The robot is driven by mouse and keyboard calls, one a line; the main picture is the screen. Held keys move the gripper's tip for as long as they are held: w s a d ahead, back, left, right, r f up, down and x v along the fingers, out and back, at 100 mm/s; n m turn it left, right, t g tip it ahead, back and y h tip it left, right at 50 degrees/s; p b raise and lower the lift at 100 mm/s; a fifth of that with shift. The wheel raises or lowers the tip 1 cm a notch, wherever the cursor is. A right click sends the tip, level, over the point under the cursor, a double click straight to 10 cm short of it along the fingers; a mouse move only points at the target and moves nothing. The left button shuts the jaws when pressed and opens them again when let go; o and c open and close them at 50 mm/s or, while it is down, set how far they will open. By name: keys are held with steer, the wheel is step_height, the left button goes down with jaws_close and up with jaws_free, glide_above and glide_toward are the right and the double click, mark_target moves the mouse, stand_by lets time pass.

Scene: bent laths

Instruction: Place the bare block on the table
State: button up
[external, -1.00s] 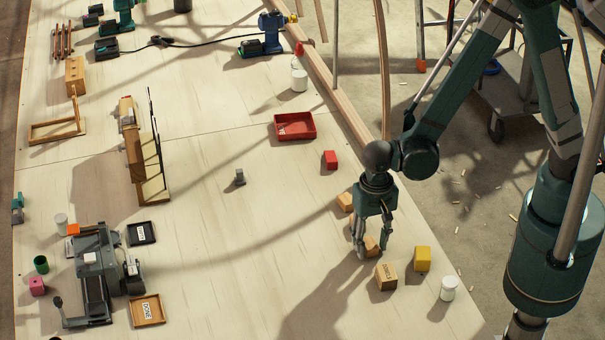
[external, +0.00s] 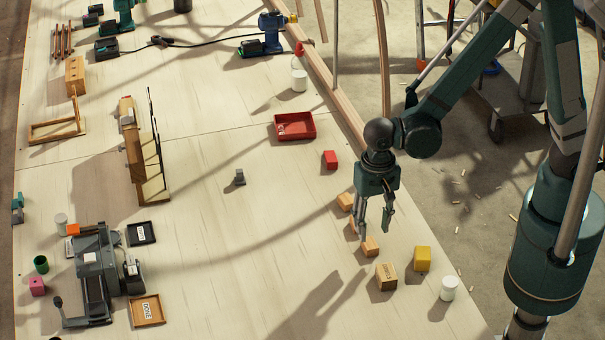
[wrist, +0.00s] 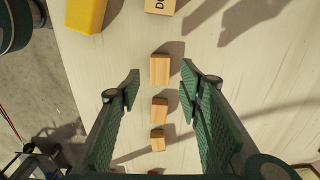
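A bare wooden block (external: 370,246) lies on the table (external: 240,240). It also shows in the wrist view (wrist: 160,69), on the pale tabletop beyond my fingertips and apart from them. Two more plain wooden blocks stand in a row with it: one shows in the wrist view (wrist: 159,110) between my fingers, the other further down (wrist: 157,140). The far one also shows in the external view (external: 345,201); the middle one is partly hidden by a finger. My gripper (external: 374,237) is open and empty above the row, its two fingers (wrist: 160,88) well apart.
A labelled wooden block (external: 386,277), a yellow block (external: 422,259) and a white jar (external: 448,289) stand near the table's right edge. A red block (external: 330,160) and red tray (external: 295,126) lie further back.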

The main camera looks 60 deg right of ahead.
mark_target(372, 243)
steer(key=shift+r, duration=2.75)
steer(key=d+r+n+t+y, duration=0.1)
steer(key=d+r+n+t, duration=0.1)
steer(key=d+r, duration=0.55)
steer(key=d+r+n+t, duration=0.15)
steer(key=d+r, duration=0.35)
steer(key=d, duration=0.6)
steer(key=s+d+r+n+t, duration=0.2)
steer(key=s+d, duration=0.1)
steer(key=d, duration=0.4)
steer(key=s+d+r+n+t+h, duration=0.1)
steer(key=s+d+r+n, duration=0.2)
steer(key=d, duration=0.5)
steer(key=shift+s+r+t, duration=0.3)
steer(key=shift+s+t, duration=0.05)
steer(key=shift+s, duration=0.05)
